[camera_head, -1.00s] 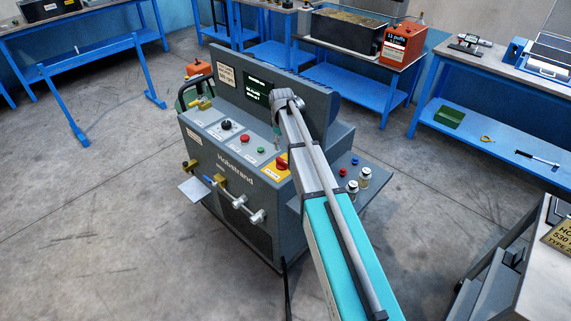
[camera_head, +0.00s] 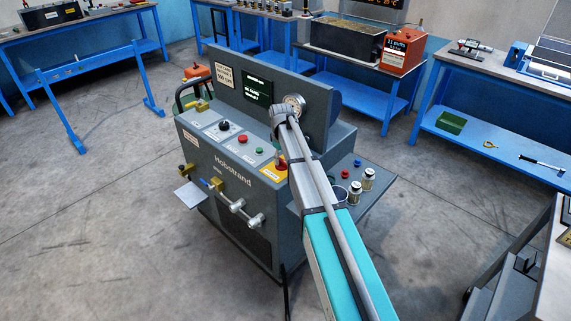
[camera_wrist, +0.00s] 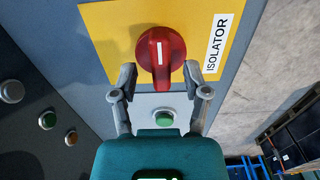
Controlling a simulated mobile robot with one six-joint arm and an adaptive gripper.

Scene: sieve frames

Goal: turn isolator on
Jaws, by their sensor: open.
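The isolator is a red rotary knob (camera_wrist: 160,56) on a yellow plate (camera_wrist: 104,38) with the label ISOLATOR (camera_wrist: 218,44). In the wrist view the knob's white mark lies along the picture's up-down direction. My gripper (camera_wrist: 162,84) is open, with one finger on each side of the knob's lower end. I cannot tell whether the fingers touch it. In the head view the yellow plate (camera_head: 270,172) shows on the grey machine's (camera_head: 235,210) sloping panel, and my arm comes down over the knob, partly hiding it.
A green button (camera_wrist: 164,117) sits just below the knob in the wrist view, and several more buttons are at left. Blue benches (camera_head: 365,92) stand behind.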

